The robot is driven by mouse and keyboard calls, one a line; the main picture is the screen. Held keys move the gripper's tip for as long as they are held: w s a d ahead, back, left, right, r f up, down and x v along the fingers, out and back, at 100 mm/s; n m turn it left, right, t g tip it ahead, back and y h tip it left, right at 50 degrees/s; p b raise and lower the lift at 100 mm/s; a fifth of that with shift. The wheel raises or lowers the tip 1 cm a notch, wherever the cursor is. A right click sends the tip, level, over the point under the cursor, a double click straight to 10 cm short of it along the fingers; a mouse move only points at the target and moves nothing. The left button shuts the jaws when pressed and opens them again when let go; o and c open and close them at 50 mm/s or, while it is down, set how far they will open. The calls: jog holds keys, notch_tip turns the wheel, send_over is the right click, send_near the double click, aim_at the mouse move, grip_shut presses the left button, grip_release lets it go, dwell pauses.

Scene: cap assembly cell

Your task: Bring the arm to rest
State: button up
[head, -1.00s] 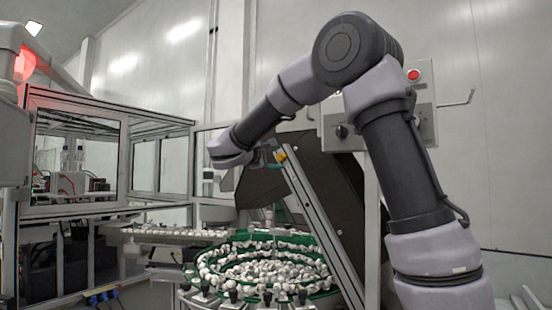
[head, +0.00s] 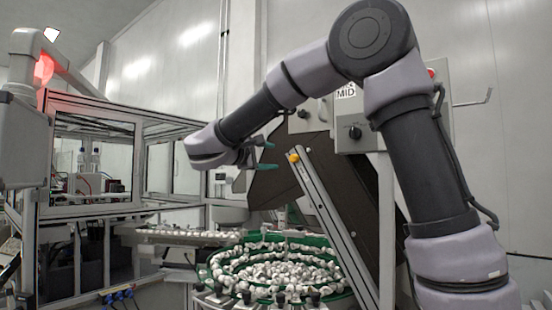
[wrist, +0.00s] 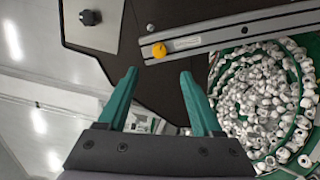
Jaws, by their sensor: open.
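My gripper (head: 268,156) is open and empty, with its green fingers spread apart. In the head view it is in the air above the bowl feeder, in front of the dark hopper panel. In the wrist view my gripper (wrist: 158,88) points toward the dark panel, with nothing between the fingers. My arm bends at the elbow at the upper right and reaches down to the left.
The round green bowl feeder (head: 333,284) holds many white caps; it also shows in the wrist view (wrist: 213,92). A metal rail (head: 335,222) with a yellow knob (head: 293,158) slants beside my gripper. A control box (head: 418,105) stands behind my arm. A framed glass enclosure (head: 95,209) is at left.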

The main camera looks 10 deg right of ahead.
jog(key=shift+s, duration=0.1)
dwell(0.4)
jog(key=s+d+f+m+g+y, duration=0.35)
jog(key=s+d+f, duration=0.25)
jog(key=d, duration=0.3)
jog(key=s+d+f+m+g+y, duration=0.2)
jog(key=s+d+f+g, duration=0.25)
jog(key=d, duration=0.45)
jog(key=s+a+f+m+t+y, duration=0.1)
jog(key=s+a+f+m+y, duration=0.1)
jog(key=s, duration=0.5)
jog(key=s+a+f+m+t+y, duration=0.1)
jog(key=s+a+f+m+y, duration=0.1)
jog(key=s+f+m+y, duration=0.2)
jog(key=shift+s+f+m+y, duration=0.2)
jog(key=shift+s+m+y, duration=1.45)
jog(key=shift+m, duration=0.3)
